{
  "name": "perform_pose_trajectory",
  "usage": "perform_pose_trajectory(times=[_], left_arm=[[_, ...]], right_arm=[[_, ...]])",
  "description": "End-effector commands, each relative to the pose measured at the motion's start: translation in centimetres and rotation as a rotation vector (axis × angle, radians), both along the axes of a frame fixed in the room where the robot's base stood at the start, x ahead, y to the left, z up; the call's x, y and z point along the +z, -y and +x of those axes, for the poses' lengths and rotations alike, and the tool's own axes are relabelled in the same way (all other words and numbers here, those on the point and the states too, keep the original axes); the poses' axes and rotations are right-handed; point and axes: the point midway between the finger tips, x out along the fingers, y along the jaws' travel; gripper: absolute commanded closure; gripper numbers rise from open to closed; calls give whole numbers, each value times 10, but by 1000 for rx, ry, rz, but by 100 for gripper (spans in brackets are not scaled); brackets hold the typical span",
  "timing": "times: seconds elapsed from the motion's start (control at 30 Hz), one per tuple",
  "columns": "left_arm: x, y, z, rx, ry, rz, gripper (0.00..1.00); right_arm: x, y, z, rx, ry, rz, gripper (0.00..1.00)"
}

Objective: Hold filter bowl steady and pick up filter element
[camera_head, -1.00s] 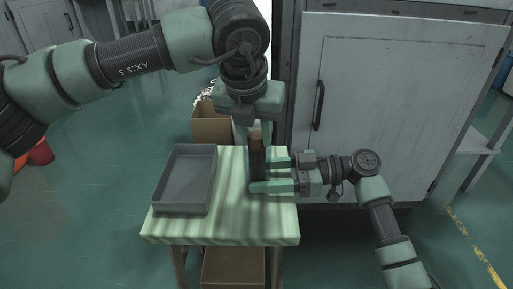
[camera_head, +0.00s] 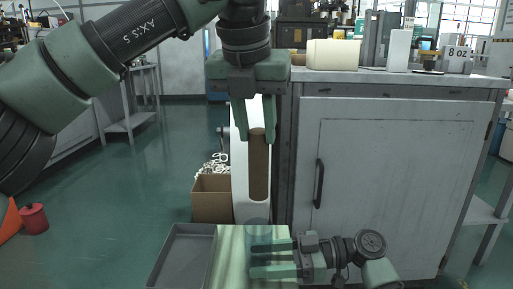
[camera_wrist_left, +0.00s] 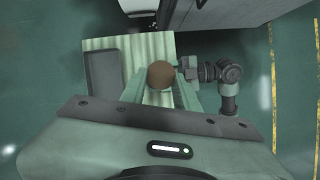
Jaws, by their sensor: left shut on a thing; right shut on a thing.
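The filter element (camera_head: 259,168) is a tall brown cylinder hanging upright from my left gripper (camera_head: 254,138), which is shut on its top end. It hangs above the table, clear of the bowl. In the left wrist view its round brown top (camera_wrist_left: 160,75) sits between the fingers of my left gripper (camera_wrist_left: 160,88). The filter bowl (camera_head: 257,231) is see-through and faint on the table, directly below the element. My right gripper (camera_head: 256,259) comes in from the right with its fingers on either side of the bowl, shut on it. The bowl's lower outline is hard to see.
A grey tray (camera_head: 166,262) lies at the left of the striped table (camera_head: 229,271). A cardboard box (camera_head: 211,198) of white pieces stands behind. A white upright thing (camera_head: 239,190) is behind the element. A large grey cabinet (camera_head: 400,180) stands at the right.

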Motion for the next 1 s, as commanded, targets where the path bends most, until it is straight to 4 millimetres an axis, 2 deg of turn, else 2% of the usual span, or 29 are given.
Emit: perform_pose_trajectory(times=[0.27,0.3,0.37,0.77,0.87,1.0], left_arm=[[2,0,0,0,-1,0,100],[2,0,0,0,-1,0,100],[2,0,0,0,0,0,100],[1,0,0,0,0,0,100],[1,0,0,0,-1,0,100],[1,0,0,0,0,0,100]], right_arm=[[0,0,0,0,0,0,67],[0,0,0,0,0,0,36],[0,0,0,0,0,0,19],[0,4,0,-1,0,-1,19],[1,17,1,-3,0,-2,19],[4,45,1,-4,-1,-2,19]])
